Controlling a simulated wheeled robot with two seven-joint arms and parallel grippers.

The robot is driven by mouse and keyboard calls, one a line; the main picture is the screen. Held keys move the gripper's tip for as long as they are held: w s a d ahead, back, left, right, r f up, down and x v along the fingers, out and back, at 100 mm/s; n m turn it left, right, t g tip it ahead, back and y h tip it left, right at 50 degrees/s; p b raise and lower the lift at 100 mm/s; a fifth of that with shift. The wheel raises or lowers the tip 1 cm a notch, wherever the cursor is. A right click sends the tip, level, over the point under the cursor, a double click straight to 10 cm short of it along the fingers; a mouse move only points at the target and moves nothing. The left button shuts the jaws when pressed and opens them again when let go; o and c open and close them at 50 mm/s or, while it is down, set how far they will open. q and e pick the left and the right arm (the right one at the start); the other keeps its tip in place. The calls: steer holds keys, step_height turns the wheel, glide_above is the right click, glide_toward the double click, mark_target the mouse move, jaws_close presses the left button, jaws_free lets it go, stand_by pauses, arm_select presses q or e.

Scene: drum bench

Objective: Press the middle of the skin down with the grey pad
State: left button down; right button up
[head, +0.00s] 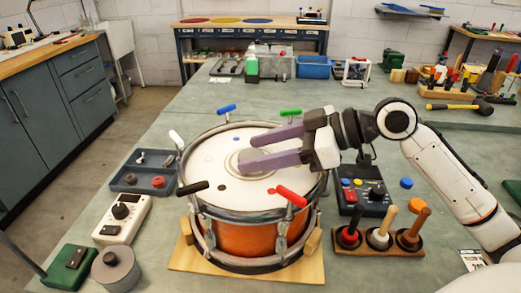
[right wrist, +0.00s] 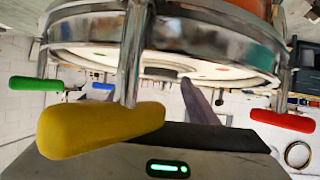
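The drum (head: 250,238) stands on a wooden base, its pale skin (head: 215,150) facing up with rings round the middle. My right gripper (head: 244,154) reaches in from the right over the middle of the skin. Its two purple fingers are spread apart; I cannot tell whether they touch the skin. A grey patch shows between them; I cannot tell whether it is an object or shadow. A round grey block with a smaller round top (head: 116,270), possibly the grey pad, stands at the front left. The right wrist view shows the drum's metal rim (right wrist: 200,35). My left gripper is not in view.
Coloured handles ring the drum, including red (head: 290,196), black (head: 207,187), green (head: 290,113) and yellow (right wrist: 95,128). A tray (head: 128,184) and cream control box (head: 122,218) stand left.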

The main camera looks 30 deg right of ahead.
steer(key=shift+o, duration=0.7)
steer(key=shift+s+f, duration=0.1)
steer(key=shift+f, duration=0.4)
steer(key=shift+s+d+r, duration=0.15)
steer(key=shift+d, duration=0.1)
steer(key=v, duration=0.3)
steer(key=b+v, duration=0.1)
steer(key=v, duration=0.6)
steer(key=shift+a+r, duration=0.1)
steer(key=shift+r, duration=0.25)
